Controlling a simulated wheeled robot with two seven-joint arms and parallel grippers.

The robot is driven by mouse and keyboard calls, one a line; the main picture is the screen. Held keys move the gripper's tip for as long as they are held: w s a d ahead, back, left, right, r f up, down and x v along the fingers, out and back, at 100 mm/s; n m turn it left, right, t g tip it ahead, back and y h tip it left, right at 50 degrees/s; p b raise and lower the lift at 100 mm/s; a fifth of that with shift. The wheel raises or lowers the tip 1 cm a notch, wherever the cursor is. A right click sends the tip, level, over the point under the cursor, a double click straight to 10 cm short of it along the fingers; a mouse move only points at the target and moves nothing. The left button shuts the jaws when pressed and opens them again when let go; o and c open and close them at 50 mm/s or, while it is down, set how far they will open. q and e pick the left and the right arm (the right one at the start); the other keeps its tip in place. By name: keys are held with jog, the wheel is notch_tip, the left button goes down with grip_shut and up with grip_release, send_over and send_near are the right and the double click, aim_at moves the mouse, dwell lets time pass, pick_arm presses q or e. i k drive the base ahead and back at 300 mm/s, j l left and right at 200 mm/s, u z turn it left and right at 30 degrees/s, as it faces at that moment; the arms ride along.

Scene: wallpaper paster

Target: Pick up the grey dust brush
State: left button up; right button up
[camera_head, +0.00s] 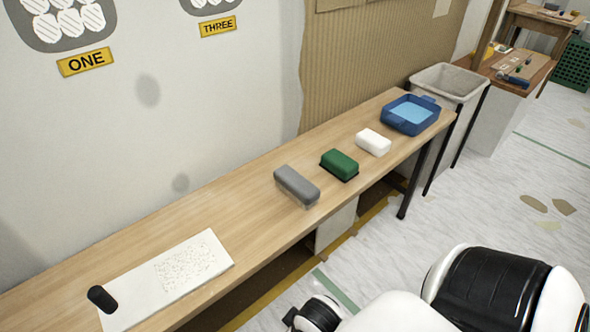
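The grey dust brush (297,184) appears to be the long grey block with rounded edges on the wooden table (215,205). It lies near the table's front edge, around the middle of its length, with a paler band along its lower side. Nothing touches it. White and black parts of my own arm (490,287) show at the bottom right, in front of the table and well apart from the brush. No gripper fingers can be made out in this view.
Right of the brush stand a green block (339,164), a white block (373,142) and a blue tray (397,126) of light blue liquid. A white sheet (140,305) with a black roller-like piece (102,299) lies at left. A grey bin (448,82) stands beyond the table.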

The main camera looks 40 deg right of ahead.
aim_at(304, 192)
jog(key=z, duration=1.3)
jog(key=l+u, duration=0.2)
jog(key=u, duration=1)
jog(key=l+u, duration=0.25)
jog(key=l, duration=0.15)
jog(key=k+l+u, duration=0.1)
jog(key=l+u, duration=0.15)
jog(key=k+l+u, duration=0.1)
jog(key=l+u, duration=0.15)
jog(key=l, duration=0.25)
jog(key=k+l+u, duration=0.2)
jog(key=l, duration=0.15)
jog(key=l+u, duration=0.25)
jog(key=k+l, duration=0.05)
jog(key=l, duration=0.05)
